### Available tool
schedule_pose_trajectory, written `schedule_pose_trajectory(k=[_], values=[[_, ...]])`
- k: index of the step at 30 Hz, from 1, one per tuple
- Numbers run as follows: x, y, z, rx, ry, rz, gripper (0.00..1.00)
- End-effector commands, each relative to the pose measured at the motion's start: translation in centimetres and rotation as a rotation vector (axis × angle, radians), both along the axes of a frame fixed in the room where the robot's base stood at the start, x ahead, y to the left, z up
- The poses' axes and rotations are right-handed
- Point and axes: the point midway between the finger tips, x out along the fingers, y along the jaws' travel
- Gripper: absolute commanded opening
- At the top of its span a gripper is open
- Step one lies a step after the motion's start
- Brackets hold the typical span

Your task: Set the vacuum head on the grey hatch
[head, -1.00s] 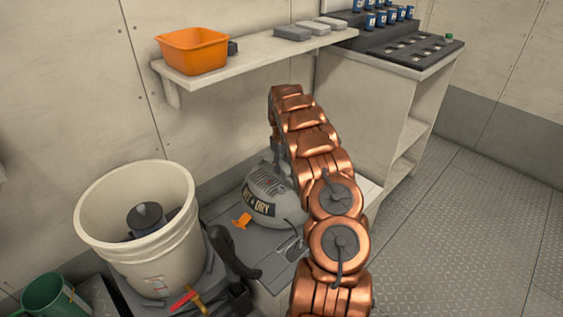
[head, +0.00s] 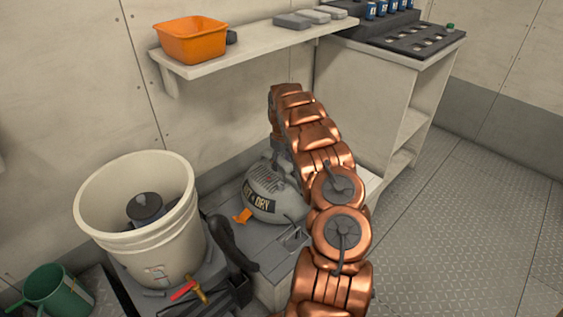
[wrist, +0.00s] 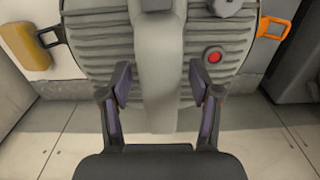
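The vacuum head (head: 275,190) is a grey ribbed dome marked "WET DRY" with an orange latch at its side. It sits upright on the grey surface of a low bench beside the bucket. The grey hatch (head: 293,239) seems to be the panel with a recessed pull in front of it; its outline is partly hidden by my arm. In the wrist view, my gripper (wrist: 160,82) is over the dome with its fingers apart on both sides of the grey handle (wrist: 158,90). Small gaps show between fingers and handle.
A white bucket (head: 180,245) with a dark object inside stands at left, near a black hose (head: 225,240) and a green mug (head: 60,295). A shelf with an orange bin (head: 193,40) overhangs the back. The floor at right (head: 470,230) is clear.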

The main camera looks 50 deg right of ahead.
Motion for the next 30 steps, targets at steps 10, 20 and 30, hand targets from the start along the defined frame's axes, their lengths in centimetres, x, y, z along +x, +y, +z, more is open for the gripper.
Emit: schedule_pose_trajectory(k=[10,20,30], values=[[0.0,0.0,0.2,0.001,0.001,0.0,0.63],[0.1,0.0,4.3,-0.003,-0.003,0.0,0.63],[0.0,0.0,7.7,0.001,0.002,0.0,0.63]])
